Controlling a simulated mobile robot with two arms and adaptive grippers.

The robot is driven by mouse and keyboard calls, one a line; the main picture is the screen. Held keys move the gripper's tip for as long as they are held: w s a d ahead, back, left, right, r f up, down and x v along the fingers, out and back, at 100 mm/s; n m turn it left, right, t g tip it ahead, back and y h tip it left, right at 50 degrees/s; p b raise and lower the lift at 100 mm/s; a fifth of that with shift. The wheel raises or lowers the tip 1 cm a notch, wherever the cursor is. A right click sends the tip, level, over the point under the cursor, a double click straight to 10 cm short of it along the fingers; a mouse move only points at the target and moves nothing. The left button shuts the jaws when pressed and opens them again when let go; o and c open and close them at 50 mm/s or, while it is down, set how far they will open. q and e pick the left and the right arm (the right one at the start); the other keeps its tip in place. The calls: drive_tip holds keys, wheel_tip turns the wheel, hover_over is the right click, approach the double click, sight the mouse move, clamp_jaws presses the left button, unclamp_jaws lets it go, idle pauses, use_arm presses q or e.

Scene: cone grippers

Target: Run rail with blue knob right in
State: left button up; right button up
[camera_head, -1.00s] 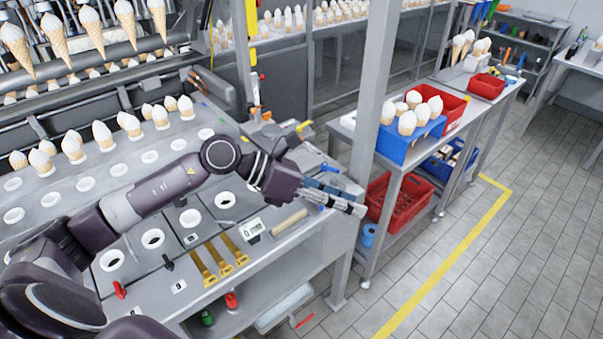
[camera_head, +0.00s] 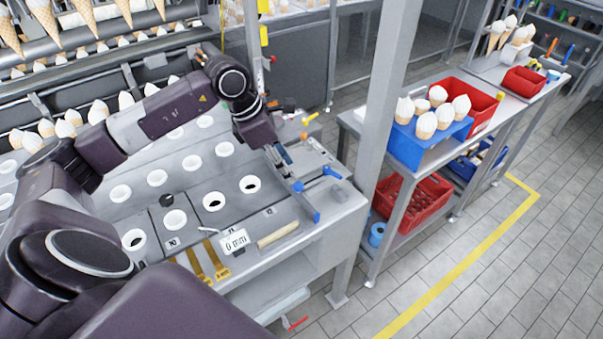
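My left gripper (camera_head: 286,168) points down over the right end of the grey machine bench (camera_head: 340,205). Its fingers are close to a small blue knob (camera_head: 297,186), with a narrow blue-grey strip running from there toward the bench's front edge. I cannot tell whether the fingers touch this knob or whether they are parted. A second blue knob (camera_head: 331,172) is to the right, clear of the gripper. The rail under the knobs is too small to make out well. My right gripper is out of view.
A white "0 mm" display (camera_head: 235,241) and a tan roller (camera_head: 277,234) lie left of the knobs. Yellow-brown strips (camera_head: 216,260) are at the front. A grey post (camera_head: 387,110) stands to the right, before a table with a blue crate (camera_head: 425,146) of cones.

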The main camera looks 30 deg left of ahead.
sight(298, 184)
use_arm(q)
drive_tip(key=x, duration=0.1)
drive_tip(key=p+x, duration=0.1)
drive_tip(key=x, duration=0.1)
drive_tip(key=shift+s+d+f, duration=0.25)
drive_tip(key=shift+s+f, duration=0.05)
drive_tip(key=shift+f, duration=0.05)
drive_tip(key=shift+w+d+f+p, duration=0.1)
drive_tip(key=shift+w+f+p, duration=0.15)
drive_tip(key=shift+f, duration=0.2)
drive_tip(key=shift+w+d+f+p, duration=0.15)
drive_tip(key=shift+w+f+p, duration=0.15)
drive_tip(key=shift+f, duration=0.4)
clamp_jaws()
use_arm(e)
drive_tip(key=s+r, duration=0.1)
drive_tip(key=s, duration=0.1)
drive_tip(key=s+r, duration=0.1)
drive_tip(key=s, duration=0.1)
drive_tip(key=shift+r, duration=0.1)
